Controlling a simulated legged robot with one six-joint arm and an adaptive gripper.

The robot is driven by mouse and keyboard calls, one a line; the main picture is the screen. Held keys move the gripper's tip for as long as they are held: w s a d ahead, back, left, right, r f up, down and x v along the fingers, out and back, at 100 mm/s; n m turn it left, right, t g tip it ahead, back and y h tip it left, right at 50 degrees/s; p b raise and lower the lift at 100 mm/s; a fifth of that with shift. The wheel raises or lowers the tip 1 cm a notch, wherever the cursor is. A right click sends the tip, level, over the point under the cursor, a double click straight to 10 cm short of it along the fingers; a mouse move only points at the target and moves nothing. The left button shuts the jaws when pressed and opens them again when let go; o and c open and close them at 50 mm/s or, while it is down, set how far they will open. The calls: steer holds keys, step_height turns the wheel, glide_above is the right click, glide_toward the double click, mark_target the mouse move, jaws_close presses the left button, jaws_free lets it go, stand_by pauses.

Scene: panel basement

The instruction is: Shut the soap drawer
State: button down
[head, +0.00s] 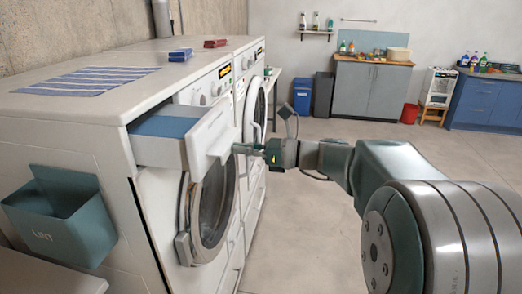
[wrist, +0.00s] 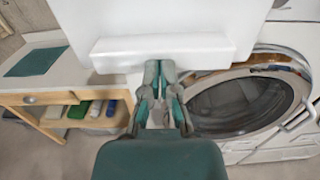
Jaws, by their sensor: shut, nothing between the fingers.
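The soap drawer (head: 172,133) is pulled out of the top left of the near washing machine (head: 140,175). Its white front stands well clear of the machine's face, and a blue inside shows behind it. My gripper (head: 236,149) is shut and empty, its fingertips at the drawer front's handle ledge. In the wrist view the drawer front (wrist: 165,20) fills the top, with its ledge just above my gripper's fingertips (wrist: 159,68). I cannot tell whether they touch it. The round door (head: 212,205) of the machine is below the drawer.
A second washer (head: 252,75) stands beyond the first. A teal lint bin (head: 60,215) hangs on the near machine's side. A striped cloth (head: 85,80) and blue and red boxes lie on top. A wooden table (wrist: 60,100) shows in the wrist view. The floor (head: 300,215) at right is open.

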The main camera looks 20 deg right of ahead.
glide_toward(167, 131)
steer(key=a, duration=0.2)
steer(key=a+f, duration=0.1)
steer(key=a, duration=0.2)
steer(key=shift+w+a+f, duration=0.15)
steer(key=shift+a, duration=0.05)
steer(key=shift+w+a, duration=0.15)
steer(key=shift+a, duration=0.1)
steer(key=shift+d, duration=0.1)
steer(key=shift+r, duration=0.2)
